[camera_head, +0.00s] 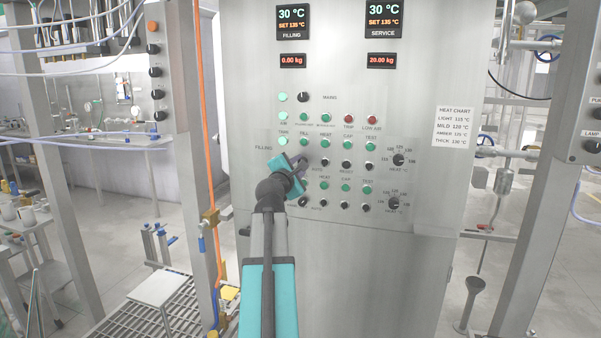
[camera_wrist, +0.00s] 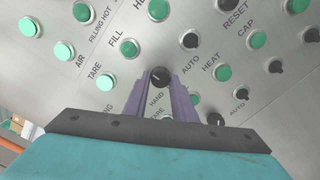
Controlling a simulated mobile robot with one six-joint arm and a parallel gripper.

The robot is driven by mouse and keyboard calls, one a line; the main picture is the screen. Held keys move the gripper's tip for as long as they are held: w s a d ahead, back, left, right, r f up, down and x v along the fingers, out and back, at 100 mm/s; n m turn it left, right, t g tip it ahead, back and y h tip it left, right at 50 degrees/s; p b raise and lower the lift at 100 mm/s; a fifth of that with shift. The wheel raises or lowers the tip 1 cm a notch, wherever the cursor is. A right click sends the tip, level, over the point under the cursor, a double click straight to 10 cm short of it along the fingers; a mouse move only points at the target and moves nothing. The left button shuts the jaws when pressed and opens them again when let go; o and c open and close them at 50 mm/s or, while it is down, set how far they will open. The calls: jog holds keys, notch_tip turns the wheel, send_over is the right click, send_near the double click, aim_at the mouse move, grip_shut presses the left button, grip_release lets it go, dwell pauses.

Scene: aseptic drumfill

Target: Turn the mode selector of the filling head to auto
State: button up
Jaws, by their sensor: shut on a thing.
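The mode selector (camera_wrist: 159,76) is a small black knob on the steel panel, between the printed words HAND and AUTO in the wrist view. My gripper (camera_wrist: 161,84) has its two purple-grey fingers on either side of this knob and is shut on it. A small light mark shows on the knob, but I cannot tell clearly which word it points to. In the head view my gripper (camera_head: 301,164) is against the panel (camera_head: 350,245) in the row labelled FILLING, and it hides the knob there.
Green buttons (camera_head: 325,143) and other black knobs (camera_head: 346,164) sit close around my gripper. A second row of similar controls lies just below. Displays (camera_head: 293,22) are at the panel's top. An orange hose (camera_head: 204,120) and a steel post stand left of the panel.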

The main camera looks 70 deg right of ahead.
jog(key=shift+f+m+b, duration=0.1)
jog(key=shift+m+b, duration=3.35)
jog(key=shift+m, duration=0.75)
jog(key=o, duration=1)
jog(key=shift+s+a, duration=0.1)
jog(key=shift+o, duration=0.2)
jog(key=shift+a+r, duration=0.1)
jog(key=shift+r, duration=0.1)
jog(key=a+b, duration=0.1)
jog(key=a, duration=1.2)
jog(key=shift+s+a, duration=0.25)
jog(key=shift+s, duration=0.1)
